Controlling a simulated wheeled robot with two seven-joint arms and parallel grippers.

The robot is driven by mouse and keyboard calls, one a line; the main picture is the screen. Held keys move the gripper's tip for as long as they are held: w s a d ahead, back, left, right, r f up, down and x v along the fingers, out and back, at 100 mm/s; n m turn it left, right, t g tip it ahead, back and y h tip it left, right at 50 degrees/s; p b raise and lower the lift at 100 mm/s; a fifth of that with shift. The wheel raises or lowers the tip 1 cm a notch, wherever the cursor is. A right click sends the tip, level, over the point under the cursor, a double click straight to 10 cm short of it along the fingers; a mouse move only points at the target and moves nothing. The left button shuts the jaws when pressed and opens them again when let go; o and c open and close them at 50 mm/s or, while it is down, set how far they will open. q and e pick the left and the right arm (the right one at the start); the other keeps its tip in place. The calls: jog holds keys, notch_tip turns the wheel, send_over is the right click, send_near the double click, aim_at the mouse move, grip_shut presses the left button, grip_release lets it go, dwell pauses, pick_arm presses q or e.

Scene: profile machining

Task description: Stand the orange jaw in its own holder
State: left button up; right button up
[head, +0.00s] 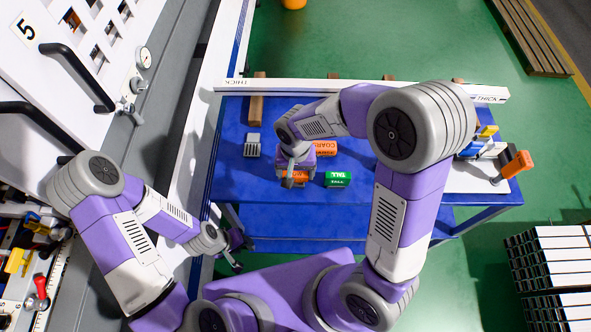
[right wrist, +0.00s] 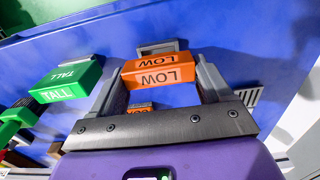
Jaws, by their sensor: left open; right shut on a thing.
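The orange jaw (right wrist: 158,69), marked LOW, is between the two fingers of my right gripper (right wrist: 158,78), which is shut on it. In the head view, my right gripper (head: 294,175) is over the blue table, with orange showing at its tips. A smaller orange piece (right wrist: 140,107) with lettering shows below the jaw in the right wrist view. A grey piece (right wrist: 163,46) shows just behind the jaw; I cannot tell whether it is the holder. My left gripper (head: 237,250) is open and empty, at the table's left front edge.
A green TALL block (head: 338,179) lies right of my right gripper, and an orange block with lettering (head: 325,148) lies behind it. A grey slotted piece (head: 252,147) is to the left. A long white bar (head: 300,86) crosses the table's back.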

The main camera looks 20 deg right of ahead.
jog(key=shift+f+b, duration=0.9)
jog(key=shift+f, duration=0.15)
dwell(0.4)
jog(key=o, duration=1.1)
notch_tip(320, 180, up, 8)
jog(key=shift+f+p, duration=0.15)
jog(key=shift+p, duration=0.65)
